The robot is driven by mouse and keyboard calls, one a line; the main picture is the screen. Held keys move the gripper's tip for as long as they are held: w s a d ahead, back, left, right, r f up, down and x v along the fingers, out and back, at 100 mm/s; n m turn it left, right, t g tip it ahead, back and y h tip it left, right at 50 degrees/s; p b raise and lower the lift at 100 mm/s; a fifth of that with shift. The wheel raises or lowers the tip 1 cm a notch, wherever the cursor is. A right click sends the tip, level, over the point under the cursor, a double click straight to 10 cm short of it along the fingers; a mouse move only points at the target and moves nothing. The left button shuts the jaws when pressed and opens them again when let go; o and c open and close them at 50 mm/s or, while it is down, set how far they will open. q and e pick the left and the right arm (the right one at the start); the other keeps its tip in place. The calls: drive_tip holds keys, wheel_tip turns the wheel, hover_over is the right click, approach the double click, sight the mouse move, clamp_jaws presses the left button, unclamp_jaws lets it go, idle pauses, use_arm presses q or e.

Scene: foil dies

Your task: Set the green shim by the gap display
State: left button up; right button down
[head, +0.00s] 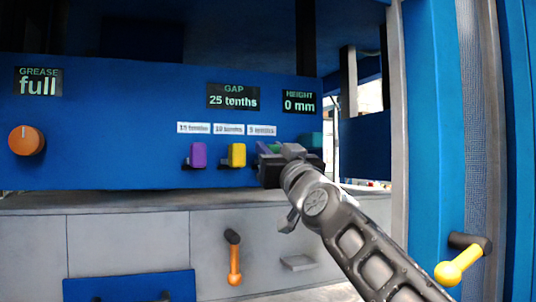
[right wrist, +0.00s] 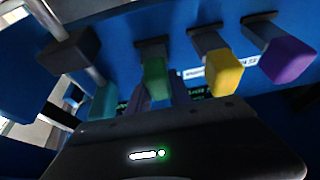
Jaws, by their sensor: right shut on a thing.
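The green shim (head: 276,149) is on the blue panel below the "5 tenths" label, mostly hidden by my right gripper (head: 268,151). It shows better in the right wrist view (right wrist: 155,79), on a dark stem from the panel. My right gripper is shut on it, its fingers partly hidden. The yellow shim (head: 237,154) and the purple shim (head: 198,154) stick out to its left in the head view. The gap display (head: 233,96) above reads "25 tenths". My left gripper is not in view.
A teal block (head: 311,140) is right of the green shim. An orange knob (head: 26,140) sits under the grease display (head: 38,82), which reads "full". An orange-handled lever (head: 234,262) and a yellow-handled lever (head: 459,266) are lower down.

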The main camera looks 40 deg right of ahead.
drive_tip(key=shift+s+a, duration=0.25)
drive_tip(key=shift+s, duration=0.5)
drive_tip(key=shift+w+f, duration=0.1)
drive_tip(key=c, duration=1.2)
unclamp_jaws()
drive_tip(key=shift+o, duration=0.2)
drive_tip(key=b+v, duration=0.3)
drive_tip(key=v, duration=0.5)
